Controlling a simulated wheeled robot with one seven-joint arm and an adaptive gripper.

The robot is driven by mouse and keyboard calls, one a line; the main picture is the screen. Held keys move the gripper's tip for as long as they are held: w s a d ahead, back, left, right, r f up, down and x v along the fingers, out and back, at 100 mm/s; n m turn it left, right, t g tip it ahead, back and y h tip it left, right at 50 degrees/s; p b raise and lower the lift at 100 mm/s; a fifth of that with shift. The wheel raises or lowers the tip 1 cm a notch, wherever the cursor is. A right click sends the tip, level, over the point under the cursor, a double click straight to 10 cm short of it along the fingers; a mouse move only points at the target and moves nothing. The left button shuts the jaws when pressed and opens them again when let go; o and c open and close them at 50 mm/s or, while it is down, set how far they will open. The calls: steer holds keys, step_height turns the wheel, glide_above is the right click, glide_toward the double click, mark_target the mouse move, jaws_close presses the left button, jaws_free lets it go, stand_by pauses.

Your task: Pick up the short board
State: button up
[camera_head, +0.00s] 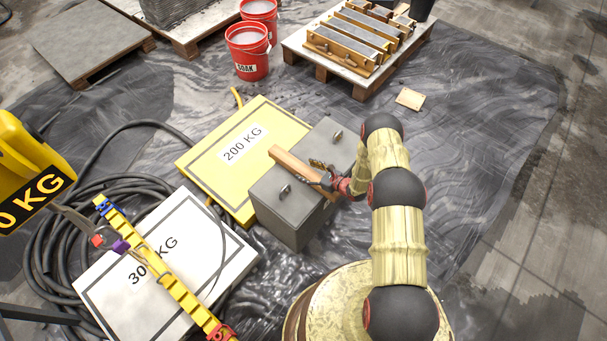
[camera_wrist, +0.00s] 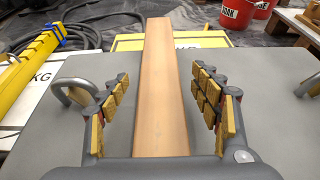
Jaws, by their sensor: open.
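The short board (camera_wrist: 162,85) is a plain light-brown wooden plank. In the wrist view it runs lengthwise between my two open fingers, with a gap on each side. In the head view the board (camera_head: 291,162) lies on top of a grey box with metal handles (camera_head: 284,206), its far end pointing up and left. My gripper (camera_head: 322,180) is at the board, over the grey box; it also shows in the wrist view (camera_wrist: 160,108), open with yellow pads apart from the wood. The near end of the board is hidden by my gripper.
A yellow 200 KG plate (camera_head: 215,165) lies behind the grey box and a white 30-something KG plate (camera_head: 110,270) to the left, crossed by a yellow bar (camera_head: 165,278). Red buckets (camera_head: 248,62) and a pallet of moulds (camera_head: 318,68) stand farther back. A handle (camera_wrist: 72,88) rises left of my gripper.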

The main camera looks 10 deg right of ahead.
steer(key=shift+x, duration=0.95)
steer(key=shift+c, duration=0.5)
steer(key=c, duration=1.5)
jaws_close()
